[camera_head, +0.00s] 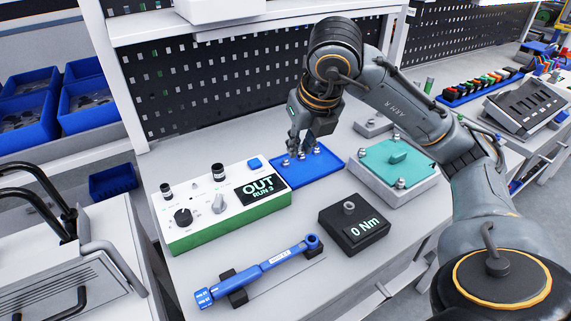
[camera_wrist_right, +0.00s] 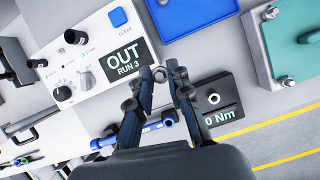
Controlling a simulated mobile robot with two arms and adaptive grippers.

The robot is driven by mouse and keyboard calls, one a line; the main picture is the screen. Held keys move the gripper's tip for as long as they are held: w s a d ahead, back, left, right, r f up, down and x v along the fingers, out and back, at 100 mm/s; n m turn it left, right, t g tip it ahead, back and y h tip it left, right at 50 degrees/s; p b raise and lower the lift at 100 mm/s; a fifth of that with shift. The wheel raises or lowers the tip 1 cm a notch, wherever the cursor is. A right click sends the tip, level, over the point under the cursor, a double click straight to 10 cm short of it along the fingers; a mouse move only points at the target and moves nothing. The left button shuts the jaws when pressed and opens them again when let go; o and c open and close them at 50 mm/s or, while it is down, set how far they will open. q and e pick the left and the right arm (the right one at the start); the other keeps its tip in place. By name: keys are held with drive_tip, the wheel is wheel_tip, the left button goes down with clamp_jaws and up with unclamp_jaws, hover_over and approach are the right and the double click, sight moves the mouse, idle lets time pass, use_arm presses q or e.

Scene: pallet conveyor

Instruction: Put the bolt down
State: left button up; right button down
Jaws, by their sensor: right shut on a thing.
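My right gripper (camera_head: 300,148) is shut on a small metal bolt (camera_wrist_right: 160,74). In the right wrist view, the bolt's hexagonal end shows between the fingertips (camera_wrist_right: 163,72), with the space between the control box and the torque display behind it. In the head view, the fingertips overlap the blue tray (camera_head: 324,174); small metal pieces show there, and I cannot tell which is the held bolt. The visible part of the tray in the right wrist view (camera_wrist_right: 195,18) is bare. My left gripper is not in view.
A control box (camera_head: 228,222) reading "OUT RUN 3" stands left. A black "0 Nm" block (camera_head: 340,238) with a metal socket stands in front. A blue torque wrench (camera_head: 262,272) lies on holders. A fixture with a teal plate (camera_head: 405,170) is at right. Bare bench lies between them.

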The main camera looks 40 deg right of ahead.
drive_tip(key=shift+w+d+f, duration=0.15)
drive_tip(key=shift+w+f, duration=0.1)
drive_tip(key=shift+f, duration=0.05)
drive_tip(key=w+d+f, duration=0.2)
drive_tip(key=d, duration=0.1)
drive_tip(key=w+d+f, duration=0.5)
drive_tip(key=d+f, duration=0.1)
drive_tip(key=shift+w, duration=0.4)
drive_tip(key=shift+w+d+f, duration=0.25)
drive_tip(key=shift+d+f, duration=0.05)
drive_tip(key=shift+f, duration=0.1)
drive_tip(key=f, duration=0.3)
drive_tip(key=shift+w+d+f, duration=0.1)
drive_tip(key=shift+d, duration=0.15)
drive_tip(key=shift+f, duration=0.2)
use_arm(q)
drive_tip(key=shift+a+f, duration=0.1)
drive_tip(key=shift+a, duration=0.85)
